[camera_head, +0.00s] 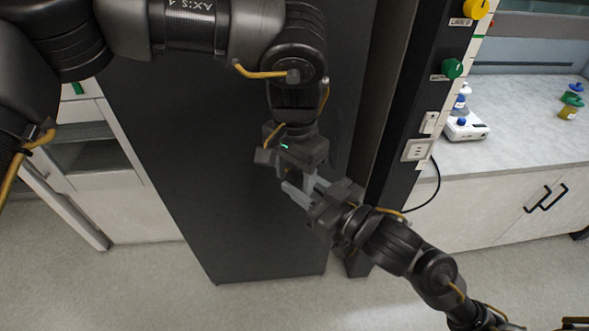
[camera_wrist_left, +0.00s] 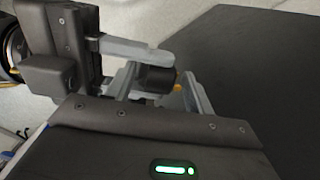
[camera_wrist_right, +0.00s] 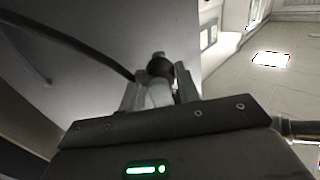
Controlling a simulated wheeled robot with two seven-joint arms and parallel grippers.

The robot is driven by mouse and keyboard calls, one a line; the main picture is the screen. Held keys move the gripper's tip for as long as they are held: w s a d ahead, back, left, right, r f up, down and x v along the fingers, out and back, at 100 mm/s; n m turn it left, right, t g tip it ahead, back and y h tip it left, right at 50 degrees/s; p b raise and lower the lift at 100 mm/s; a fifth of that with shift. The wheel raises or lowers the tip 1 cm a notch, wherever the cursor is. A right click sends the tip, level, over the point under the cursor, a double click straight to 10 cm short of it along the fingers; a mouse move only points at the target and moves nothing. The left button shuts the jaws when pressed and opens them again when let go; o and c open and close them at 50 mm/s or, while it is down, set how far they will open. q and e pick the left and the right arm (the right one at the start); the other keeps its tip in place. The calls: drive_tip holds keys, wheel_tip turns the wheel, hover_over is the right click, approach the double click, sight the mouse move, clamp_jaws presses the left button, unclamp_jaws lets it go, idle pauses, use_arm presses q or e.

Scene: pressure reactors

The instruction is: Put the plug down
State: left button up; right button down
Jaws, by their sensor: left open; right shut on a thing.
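The plug shows in the right wrist view as a pale body (camera_wrist_right: 160,93) with a dark ring above it, between the two fingers of my right gripper (camera_wrist_right: 158,82). My right gripper (camera_head: 303,188) is shut on it. In the left wrist view a dark round part of the plug (camera_wrist_left: 155,79) sits between the fingers of my left gripper (camera_wrist_left: 162,84), which is open around it. In the head view my left gripper (camera_head: 309,180) meets the right one from above, and the plug is mostly hidden by the fingers.
A dark panel (camera_head: 200,180) stands behind the grippers. To the right is a dark post with a socket (camera_head: 416,150), with a black cable (camera_head: 437,185) beside it. A pale bench (camera_head: 520,120) holds a white device (camera_head: 466,129) and small bottles. Pale floor (camera_head: 120,285) is free below.

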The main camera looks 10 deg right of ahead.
use_arm(q)
drive_tip(key=shift+c, duration=0.4)
drive_tip(key=c, duration=0.9)
drive_tip(key=shift+c, duration=0.5)
use_arm(e)
drive_tip(key=c, duration=0.9)
unclamp_jaws()
drive_tip(key=shift+f, duration=0.1)
